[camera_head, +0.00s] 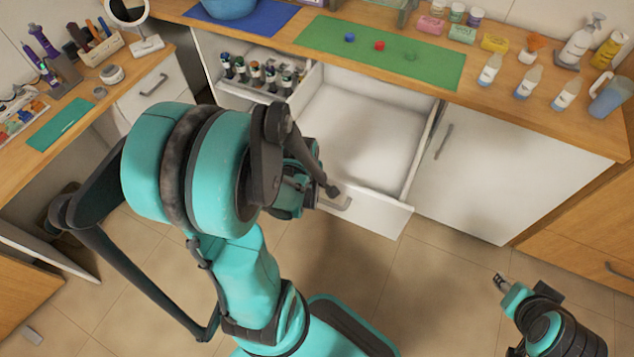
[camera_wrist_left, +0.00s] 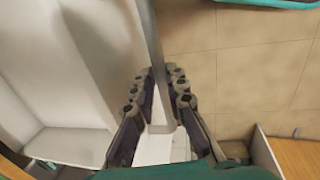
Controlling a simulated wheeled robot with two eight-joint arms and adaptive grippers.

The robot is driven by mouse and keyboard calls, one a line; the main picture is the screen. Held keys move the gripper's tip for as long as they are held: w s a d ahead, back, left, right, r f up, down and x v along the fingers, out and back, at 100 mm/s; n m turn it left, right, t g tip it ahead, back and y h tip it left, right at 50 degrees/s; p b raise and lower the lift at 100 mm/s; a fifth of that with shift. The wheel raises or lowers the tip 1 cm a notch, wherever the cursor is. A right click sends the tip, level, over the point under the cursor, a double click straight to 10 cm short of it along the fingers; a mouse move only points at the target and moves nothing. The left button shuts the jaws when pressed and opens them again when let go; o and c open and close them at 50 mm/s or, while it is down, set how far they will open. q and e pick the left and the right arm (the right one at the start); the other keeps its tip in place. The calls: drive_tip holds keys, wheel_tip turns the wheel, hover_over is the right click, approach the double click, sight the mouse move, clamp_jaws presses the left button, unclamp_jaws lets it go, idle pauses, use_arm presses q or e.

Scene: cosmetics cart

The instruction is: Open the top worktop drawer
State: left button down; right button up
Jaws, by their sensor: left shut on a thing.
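The top worktop drawer (camera_head: 370,120) stands pulled out from under the worktop in the head view, and its white interior looks empty. Its front panel (camera_head: 385,214) carries a grey bar handle (camera_head: 343,203). My left gripper (camera_head: 332,192) is at this handle, partly hidden behind my own arm. In the left wrist view, the two fingers of the left gripper (camera_wrist_left: 161,108) are shut on the handle (camera_wrist_left: 152,55), which runs between them. My right gripper (camera_head: 499,281) is at the lower right above the floor, apart from the cabinets. It is too small to tell whether it is open.
An open compartment with several bottles (camera_head: 258,76) is left of the drawer. A closed white cabinet door (camera_head: 490,170) is to its right. The worktop holds a green mat (camera_head: 380,58), bottles (camera_head: 527,82) and soaps. Tiled floor (camera_head: 420,285) in front is clear.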

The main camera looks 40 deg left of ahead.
use_arm(q)
drive_tip(key=shift+s, duration=0.1)
drive_tip(key=c, duration=1.8)
unclamp_jaws()
wheel_tip(320, 180, up, 12)
drive_tip(key=s, duration=0.2)
drive_tip(key=shift+d, duration=0.3)
drive_tip(key=shift+f, duration=0.1)
